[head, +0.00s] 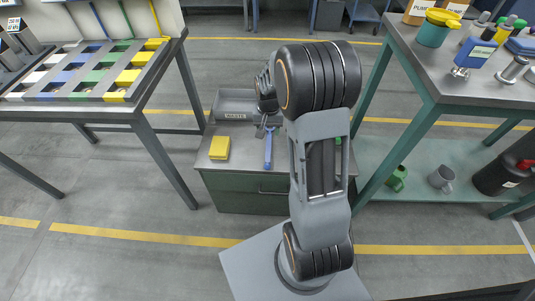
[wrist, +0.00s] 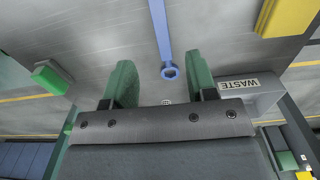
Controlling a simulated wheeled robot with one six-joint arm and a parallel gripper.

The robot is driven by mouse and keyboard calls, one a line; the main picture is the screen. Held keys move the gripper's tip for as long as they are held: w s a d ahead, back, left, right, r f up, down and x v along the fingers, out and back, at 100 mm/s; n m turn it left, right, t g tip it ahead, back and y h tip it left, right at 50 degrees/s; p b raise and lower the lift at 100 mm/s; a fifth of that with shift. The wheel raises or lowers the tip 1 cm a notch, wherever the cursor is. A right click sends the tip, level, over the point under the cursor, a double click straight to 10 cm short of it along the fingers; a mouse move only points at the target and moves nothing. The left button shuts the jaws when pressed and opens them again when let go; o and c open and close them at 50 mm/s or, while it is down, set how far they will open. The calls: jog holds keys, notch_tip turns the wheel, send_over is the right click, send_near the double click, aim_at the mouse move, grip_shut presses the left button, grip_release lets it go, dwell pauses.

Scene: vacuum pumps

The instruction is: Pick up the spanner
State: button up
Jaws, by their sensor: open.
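The blue spanner (head: 268,152) lies on the grey top of a low cabinet, its handle pointing toward the near edge. In the wrist view the spanner (wrist: 161,32) runs down from the top edge. Its ring end sits between the tips of two green fingers, nearer the right one, with space on both sides. My gripper (wrist: 160,68) is open and empty, over the ring end. In the head view my gripper (head: 266,124) is small and partly hidden by my arm; the spanner's far end is covered there.
A yellow block (head: 219,147) lies left of the spanner, and a grey bin marked WASTE (head: 235,114) stands behind it. A green block (wrist: 52,78) lies on the other side. A bench with coloured trays (head: 90,72) stands left, a green-legged workbench (head: 455,90) right.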

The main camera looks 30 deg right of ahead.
aim_at(268, 148)
notch_tip(268, 148, down, 10)
jog(key=b, duration=0.3)
jog(key=shift+w+f, duration=0.1)
jog(key=shift+f, duration=0.05)
jog(key=shift+c, duration=0.5)
grip_shut()
